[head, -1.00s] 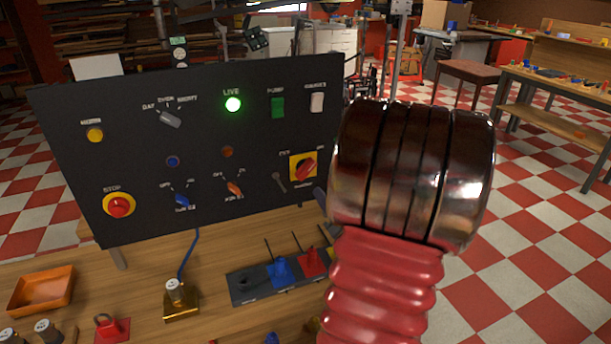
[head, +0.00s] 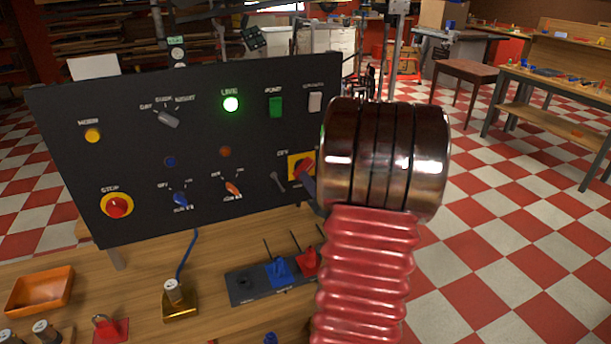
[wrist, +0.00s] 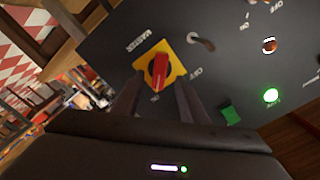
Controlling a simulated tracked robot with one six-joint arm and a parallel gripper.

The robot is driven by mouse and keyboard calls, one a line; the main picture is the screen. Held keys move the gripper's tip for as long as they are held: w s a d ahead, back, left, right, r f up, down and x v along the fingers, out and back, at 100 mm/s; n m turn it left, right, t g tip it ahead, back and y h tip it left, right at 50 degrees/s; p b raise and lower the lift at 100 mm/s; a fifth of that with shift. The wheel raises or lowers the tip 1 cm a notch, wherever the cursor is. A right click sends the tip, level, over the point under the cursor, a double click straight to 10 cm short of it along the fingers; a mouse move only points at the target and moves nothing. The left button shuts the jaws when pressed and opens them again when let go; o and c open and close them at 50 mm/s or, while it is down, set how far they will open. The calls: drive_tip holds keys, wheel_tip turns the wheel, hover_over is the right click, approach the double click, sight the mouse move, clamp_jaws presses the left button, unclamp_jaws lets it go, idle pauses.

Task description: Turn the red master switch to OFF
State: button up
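The red master switch (wrist: 158,70) sits on a yellow square plate (wrist: 172,49) on the dark panel. In the wrist view its handle points toward the ON label, with the OFF label off to the right. In the head view the switch (head: 301,168) is partly hidden by my wrist and a dark finger. My gripper (wrist: 155,97) is open, its two dark fingers apart and pointing at the panel, one on either side of the handle's line. I cannot tell whether either finger touches the handle.
The green LIVE lamp (head: 231,104) is lit. A grey toggle lever (head: 276,181) stands just left of the switch. Below, a dark strip with blue and red pieces (head: 279,270) lies on the wooden bench.

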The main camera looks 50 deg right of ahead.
drive_tip(key=x, duration=0.5)
drive_tip(key=shift+w+d, duration=0.1)
drive_tip(key=shift+w, duration=0.15)
clamp_jaws()
idle(0.4)
